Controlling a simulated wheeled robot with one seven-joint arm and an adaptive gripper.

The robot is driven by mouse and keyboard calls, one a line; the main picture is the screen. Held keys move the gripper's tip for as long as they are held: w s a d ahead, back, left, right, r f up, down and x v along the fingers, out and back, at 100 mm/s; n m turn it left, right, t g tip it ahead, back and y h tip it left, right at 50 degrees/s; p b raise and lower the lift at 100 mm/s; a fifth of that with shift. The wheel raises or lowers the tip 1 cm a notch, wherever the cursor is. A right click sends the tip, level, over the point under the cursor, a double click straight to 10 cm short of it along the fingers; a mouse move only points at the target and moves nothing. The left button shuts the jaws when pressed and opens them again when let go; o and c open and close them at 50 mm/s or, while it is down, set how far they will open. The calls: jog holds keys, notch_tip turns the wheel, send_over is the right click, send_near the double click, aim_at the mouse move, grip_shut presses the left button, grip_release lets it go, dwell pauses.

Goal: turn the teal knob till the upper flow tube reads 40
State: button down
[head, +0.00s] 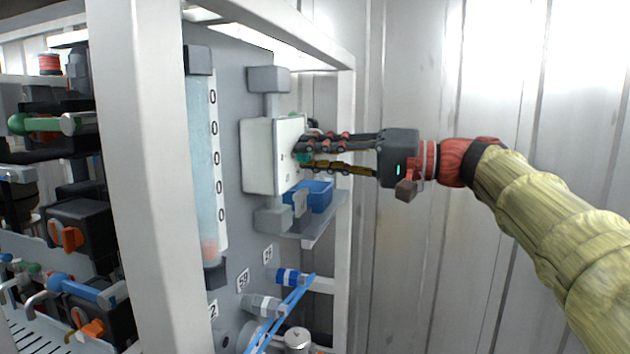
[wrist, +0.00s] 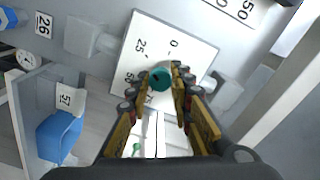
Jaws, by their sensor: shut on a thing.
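The teal knob (wrist: 160,79) sits on the white box (wrist: 150,42), whose face carries dial marks such as 0, 25 and 50. My gripper (wrist: 161,84) is shut on the knob, with a finger on each side of it. In the head view my gripper (head: 303,153) reaches the white box (head: 258,156) from the right, and its fingers mostly hide the knob. A tall clear flow tube (head: 202,150) stands left of the box, with a reddish part near its bottom. Its scale shows only end zeros, so I cannot read a value.
A blue bin (head: 320,195) sits on a shelf just below the box; it also shows in the wrist view (wrist: 60,138). White frame posts (head: 134,160) stand at the left. Blue tubing and fittings (head: 290,276) lie lower down.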

jog(key=shift+f+n+b, duration=0.15)
jog(key=shift+n+b, duration=0.95)
jog(key=shift+b, duration=0.2)
jog(key=c, duration=1.6)
grip_release()
jog(key=v, duration=1.2)
